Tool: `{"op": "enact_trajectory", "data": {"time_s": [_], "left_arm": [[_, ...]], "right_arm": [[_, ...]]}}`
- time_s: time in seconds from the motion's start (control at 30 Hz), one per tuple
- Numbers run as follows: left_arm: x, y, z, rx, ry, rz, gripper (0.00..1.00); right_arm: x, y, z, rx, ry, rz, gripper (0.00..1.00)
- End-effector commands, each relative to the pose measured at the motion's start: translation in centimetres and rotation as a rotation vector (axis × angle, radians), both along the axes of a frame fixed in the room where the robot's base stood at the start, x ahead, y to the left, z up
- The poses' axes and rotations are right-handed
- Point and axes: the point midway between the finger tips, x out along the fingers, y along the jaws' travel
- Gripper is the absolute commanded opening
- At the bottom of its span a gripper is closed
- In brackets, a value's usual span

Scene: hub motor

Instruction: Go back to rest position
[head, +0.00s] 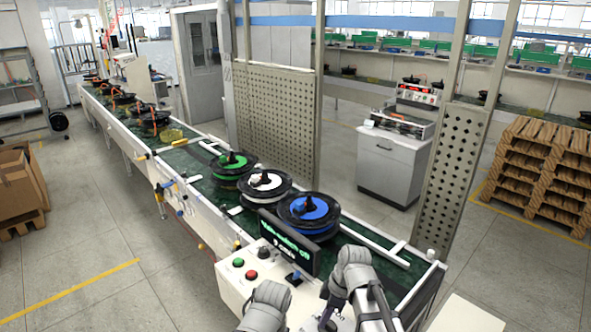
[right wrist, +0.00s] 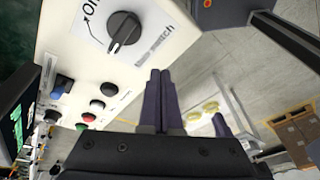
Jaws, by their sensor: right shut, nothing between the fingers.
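My right gripper (head: 334,304) is low in the head view, by the right end of the white control box (head: 262,293). In the right wrist view its dark fingers (right wrist: 160,98) are pressed together, with nothing between them. The black rotary switch (right wrist: 124,33) on the box face is a little beyond and left of the fingertips, apart from them as far as I can tell.
Red button (head: 251,274), other buttons and a dark display (head: 289,243) with green text sit on the box. Behind, a green conveyor (head: 215,199) carries reels with green, white and blue tops. A grey cabinet (head: 392,165) stands beyond.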

Motion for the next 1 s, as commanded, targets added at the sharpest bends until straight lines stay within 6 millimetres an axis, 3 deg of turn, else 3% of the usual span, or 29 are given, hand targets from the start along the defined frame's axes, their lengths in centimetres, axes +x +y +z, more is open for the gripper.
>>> {"op": "enact_trajectory", "data": {"time_s": [0.03,0.2,0.43,0.67,1.0], "left_arm": [[0.0,0.0,-1.1,0.000,0.000,0.000,0.00],[0.0,0.0,-3.0,0.000,0.000,-0.002,0.00],[0.0,0.0,-4.8,0.001,0.000,-0.003,0.00],[0.0,0.0,-5.4,0.001,0.000,-0.004,0.00],[0.0,0.0,-5.3,0.001,0.000,-0.004,0.00]], "right_arm": [[-1.6,0.7,-1.3,-0.034,0.028,-0.071,0.00],[-5.3,2.1,-3.6,-0.173,0.102,-0.401,0.00],[-9.0,2.7,-5.5,-0.310,0.108,-0.791,0.00],[-10.3,2.8,-6.0,-0.360,0.084,-0.982,0.00],[-10.4,2.8,-5.9,-0.363,0.081,-1.008,0.00]]}}
